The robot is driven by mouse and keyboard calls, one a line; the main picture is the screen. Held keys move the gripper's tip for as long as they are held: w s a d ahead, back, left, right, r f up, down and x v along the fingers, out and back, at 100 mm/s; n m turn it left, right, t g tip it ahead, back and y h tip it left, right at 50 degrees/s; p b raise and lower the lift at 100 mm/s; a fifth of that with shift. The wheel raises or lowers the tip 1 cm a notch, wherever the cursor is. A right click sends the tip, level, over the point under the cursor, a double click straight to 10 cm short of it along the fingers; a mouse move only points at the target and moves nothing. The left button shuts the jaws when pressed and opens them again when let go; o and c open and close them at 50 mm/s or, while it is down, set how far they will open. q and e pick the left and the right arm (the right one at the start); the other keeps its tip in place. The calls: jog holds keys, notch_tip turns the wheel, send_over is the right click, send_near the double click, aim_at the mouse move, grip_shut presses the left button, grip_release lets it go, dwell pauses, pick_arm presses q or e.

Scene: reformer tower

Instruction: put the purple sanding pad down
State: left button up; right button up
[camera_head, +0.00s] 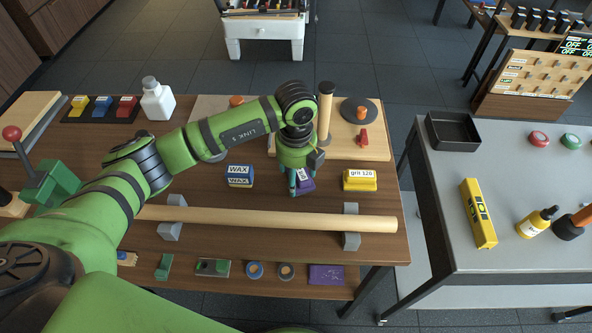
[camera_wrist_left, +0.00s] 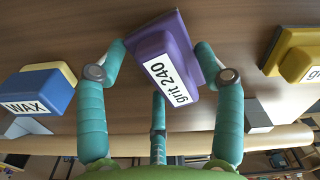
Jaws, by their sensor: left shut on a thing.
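The purple sanding pad (camera_head: 307,184) has a white "grit 240" label, which reads clearly in the left wrist view (camera_wrist_left: 172,48). My left gripper (camera_head: 296,184) has teal fingers closed on the pad, with one finger on each side and a third below it in the wrist view (camera_wrist_left: 160,60). The pad is at or just above the brown table top (camera_head: 253,196); I cannot tell whether it touches. It sits between the blue and white wax block (camera_head: 240,176) and the yellow "grit 120" pad (camera_head: 360,180). My right gripper is not in view.
A long wooden rod (camera_head: 270,219) lies on grey supports in front of the pad. Behind stands a wooden board (camera_head: 375,148) with an upright post (camera_head: 325,112). A purple mat (camera_head: 326,275) lies at the front right. A grey table (camera_head: 520,255) stands to the right.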

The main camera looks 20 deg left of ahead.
pick_arm(q)
jog(key=shift+f, duration=0.15)
jog(key=o, duration=1.1)
jog(key=shift+r, duration=0.3)
notch_tip(320, 180, up, 11)
jog(key=b, duration=0.2)
jog(key=shift+f+b, duration=0.2)
jog(key=shift+b, duration=0.2)
jog(key=shift+r, duration=0.6)
